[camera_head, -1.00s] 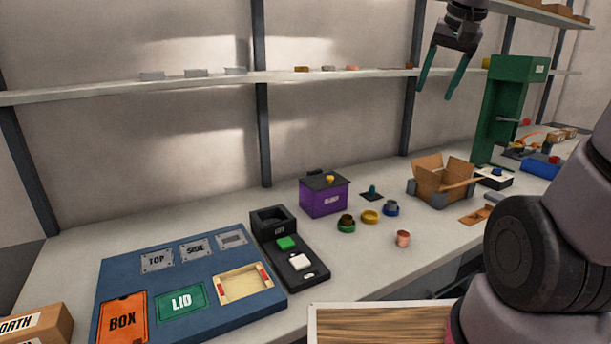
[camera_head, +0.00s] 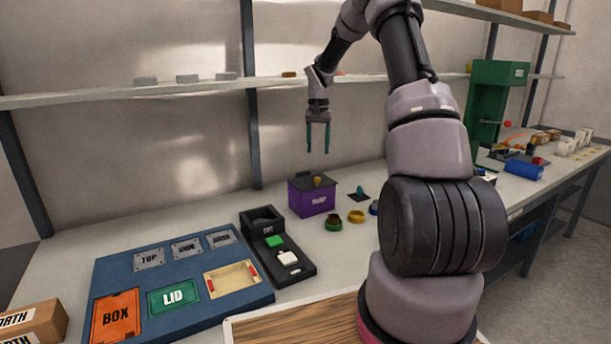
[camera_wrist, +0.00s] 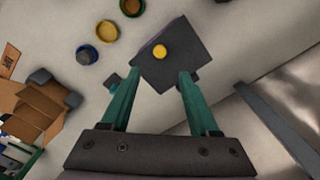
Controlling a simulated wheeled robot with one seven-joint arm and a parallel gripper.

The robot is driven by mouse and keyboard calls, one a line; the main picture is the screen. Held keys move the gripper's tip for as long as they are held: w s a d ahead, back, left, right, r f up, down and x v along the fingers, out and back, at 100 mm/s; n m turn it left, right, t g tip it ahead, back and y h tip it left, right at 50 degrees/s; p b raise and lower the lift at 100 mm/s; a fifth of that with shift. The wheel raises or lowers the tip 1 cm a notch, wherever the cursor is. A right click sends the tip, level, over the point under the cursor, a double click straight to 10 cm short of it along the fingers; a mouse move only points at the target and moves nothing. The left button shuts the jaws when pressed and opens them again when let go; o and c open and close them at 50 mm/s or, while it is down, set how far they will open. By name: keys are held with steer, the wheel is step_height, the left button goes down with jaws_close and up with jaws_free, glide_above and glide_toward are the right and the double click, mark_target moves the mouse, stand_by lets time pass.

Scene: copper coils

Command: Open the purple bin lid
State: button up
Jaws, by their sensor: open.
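The purple bin (camera_head: 314,200) stands on the bench near the wall.
Green (camera_head: 333,223), yellow (camera_head: 356,216) and blue rings stand right of the bin. A small dark plate with a teal knob (camera_head: 360,191) is close to its right side. A black fixture (camera_head: 263,222) stands to its left. The open cardboard box (camera_wrist: 30,115) shows in the wrist view.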

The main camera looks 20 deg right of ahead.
mark_target(317, 178)
step_height(317, 178, down, 10)
steer(key=shift+f, duration=0.25)
stand_by(0.3)
jaws_close()
stand_by(1.3)
